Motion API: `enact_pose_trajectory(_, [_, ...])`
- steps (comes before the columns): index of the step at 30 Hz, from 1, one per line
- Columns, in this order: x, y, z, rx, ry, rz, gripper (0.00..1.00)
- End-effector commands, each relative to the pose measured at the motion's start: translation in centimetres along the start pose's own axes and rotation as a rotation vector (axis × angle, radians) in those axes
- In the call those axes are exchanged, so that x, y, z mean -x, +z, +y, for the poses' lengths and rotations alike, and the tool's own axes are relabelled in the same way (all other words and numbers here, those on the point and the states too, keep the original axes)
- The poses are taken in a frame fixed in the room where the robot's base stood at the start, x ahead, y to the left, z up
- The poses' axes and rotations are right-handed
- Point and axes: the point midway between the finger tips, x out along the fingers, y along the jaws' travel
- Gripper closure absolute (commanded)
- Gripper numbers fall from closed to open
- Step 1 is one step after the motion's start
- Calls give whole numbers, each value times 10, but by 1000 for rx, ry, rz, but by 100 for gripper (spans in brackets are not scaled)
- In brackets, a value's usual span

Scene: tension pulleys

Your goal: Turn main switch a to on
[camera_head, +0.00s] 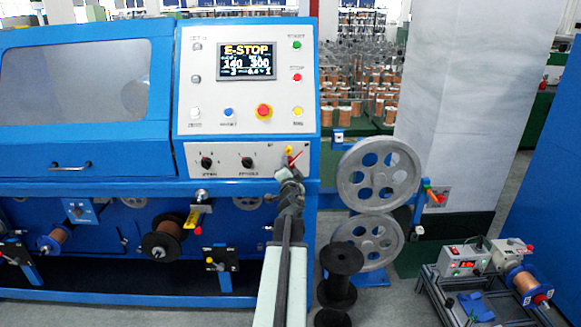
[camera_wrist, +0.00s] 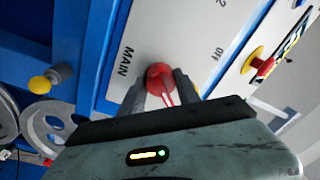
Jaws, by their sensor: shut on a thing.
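The main switch, a red rotary knob (camera_wrist: 160,79), sits on a pale panel marked "MAIN" and "OFF" in the wrist view. My gripper (camera_wrist: 166,90) has its two dark fingers on either side of the red knob, shut on it. In the head view my gripper (camera_head: 290,170) reaches up to the right end of the lower switch panel (camera_head: 225,161), and a red and yellow part of the switch (camera_head: 293,157) shows just above it. The arm hides most of the switch there, and I cannot tell its exact setting.
The machine display (camera_head: 246,62) reads "E-STOP". A red and yellow emergency button (camera_head: 263,111) sits above the panel. Two black rotary switches (camera_head: 207,162) are to the left. Grey pulleys (camera_head: 379,174) and a black spool (camera_head: 341,260) stand right of my arm.

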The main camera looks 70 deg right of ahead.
Motion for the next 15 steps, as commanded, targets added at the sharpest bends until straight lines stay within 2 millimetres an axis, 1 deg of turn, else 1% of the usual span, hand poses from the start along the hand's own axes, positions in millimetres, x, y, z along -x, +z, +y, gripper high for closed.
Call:
enact_pose_trajectory(6, [0, 1, -1, -62, -2, 2, 100])
enact_pose_trajectory(15, [0, 1, -1, -85, 0, 3, 100])
